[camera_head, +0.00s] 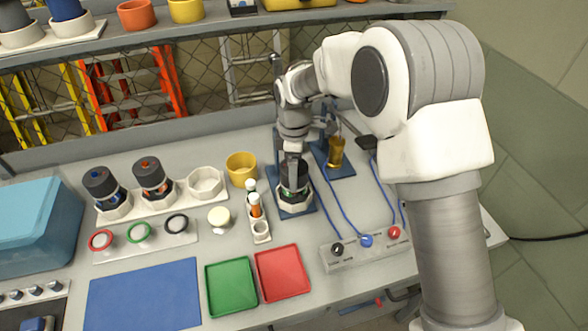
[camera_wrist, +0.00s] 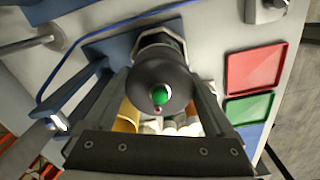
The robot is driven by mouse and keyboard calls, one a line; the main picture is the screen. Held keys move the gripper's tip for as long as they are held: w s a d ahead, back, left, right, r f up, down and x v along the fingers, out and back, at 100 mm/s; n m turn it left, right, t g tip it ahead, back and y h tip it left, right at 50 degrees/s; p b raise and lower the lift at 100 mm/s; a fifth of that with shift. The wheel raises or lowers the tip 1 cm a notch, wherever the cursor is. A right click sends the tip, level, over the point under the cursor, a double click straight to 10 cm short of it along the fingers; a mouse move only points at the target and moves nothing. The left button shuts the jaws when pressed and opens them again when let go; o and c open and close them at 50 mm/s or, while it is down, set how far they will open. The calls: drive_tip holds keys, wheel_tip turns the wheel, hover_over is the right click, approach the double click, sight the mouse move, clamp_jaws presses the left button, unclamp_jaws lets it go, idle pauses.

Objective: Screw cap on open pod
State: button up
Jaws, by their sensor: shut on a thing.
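A dark round pod top with a green centre (camera_wrist: 160,75) sits between the fingers of my gripper (camera_wrist: 164,98) in the wrist view. My gripper (camera_head: 293,158) points down and is shut on this top; I cannot tell whether it is the cap alone or one piece with the pod. Below it, a white angular holder (camera_head: 294,206) stands on a blue base plate (camera_head: 309,208). The fingers and the top hide the seam and any thread. Two similar dark pods, with a blue centre (camera_head: 102,184) and an orange centre (camera_head: 152,175), stand upright in white holders at the left.
An empty white holder (camera_head: 204,184) is beside the two pods. A yellow cup (camera_head: 241,168) and a white rack with vials (camera_head: 258,222) stand close left of my gripper. A gold vessel (camera_head: 336,151) and blue cables are close right. Green (camera_head: 231,287) and red (camera_head: 283,273) trays lie in front.

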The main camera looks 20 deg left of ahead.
drive_tip(key=c, duration=0.4)
drive_tip(key=m, duration=0.4)
drive_tip(key=shift+m, duration=0.3)
drive_tip(key=m, duration=0.4)
drive_tip(key=o, duration=1)
drive_tip(key=shift+c, duration=0.2)
drive_tip(key=shift+r, duration=0.1)
